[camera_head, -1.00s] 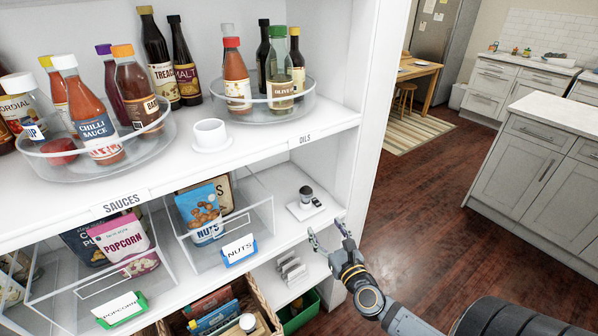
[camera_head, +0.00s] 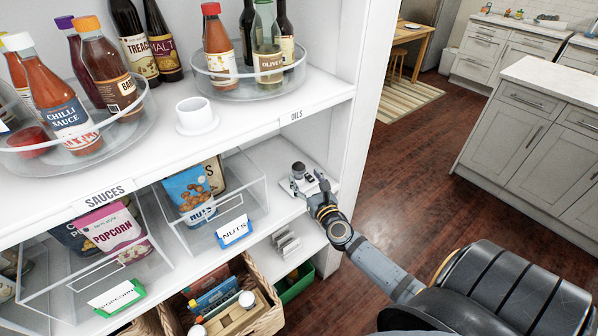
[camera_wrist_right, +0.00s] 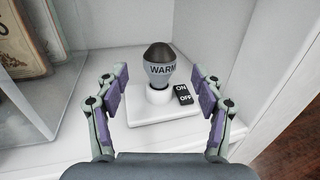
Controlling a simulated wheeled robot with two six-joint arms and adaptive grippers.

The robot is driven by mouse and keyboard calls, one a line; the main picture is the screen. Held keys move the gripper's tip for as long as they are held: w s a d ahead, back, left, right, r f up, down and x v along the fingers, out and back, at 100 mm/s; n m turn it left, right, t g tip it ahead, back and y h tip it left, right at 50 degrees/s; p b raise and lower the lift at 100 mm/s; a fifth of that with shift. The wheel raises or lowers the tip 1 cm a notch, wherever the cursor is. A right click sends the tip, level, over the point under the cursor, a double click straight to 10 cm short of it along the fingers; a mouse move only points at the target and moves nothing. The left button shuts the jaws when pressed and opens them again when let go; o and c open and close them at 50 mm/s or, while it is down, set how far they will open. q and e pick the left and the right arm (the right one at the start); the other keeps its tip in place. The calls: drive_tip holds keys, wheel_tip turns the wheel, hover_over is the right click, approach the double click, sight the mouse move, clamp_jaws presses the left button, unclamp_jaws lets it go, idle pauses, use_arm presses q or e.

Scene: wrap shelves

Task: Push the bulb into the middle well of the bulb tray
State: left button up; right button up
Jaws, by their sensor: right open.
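A bulb (camera_head: 299,169) with a dark top and a grey body marked WARM stands upright in a white socket on a small white base (camera_wrist_right: 150,113). The base has a black ON/OFF switch (camera_wrist_right: 183,94) and sits on the middle shelf at its right end. My right gripper (camera_head: 309,184) is open at the near side of the base. In the right wrist view the bulb (camera_wrist_right: 159,72) stands centred beyond the two fingers (camera_wrist_right: 160,92), which are apart from it. I cannot make out a tray with wells in these views. My left gripper is not in view.
The clear NUTS bin (camera_head: 212,215) stands left of the base; the shelf's side wall (camera_head: 336,130) is close on the right. The upper shelf (camera_head: 250,113) hangs above. A grey slotted holder (camera_head: 285,243) and a basket (camera_head: 270,318) are below.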

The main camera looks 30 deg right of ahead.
sight(301, 173)
drive_tip(key=w, duration=0.3)
drive_tip(key=shift+w+d+f, duration=0.2)
drive_tip(key=shift+d+f, duration=0.1)
drive_tip(key=shift+s+r, duration=0.1)
drive_tip(key=shift+s, duration=0.1)
drive_tip(key=shift+c, duration=1.2)
drive_tip(key=c, duration=0.8)
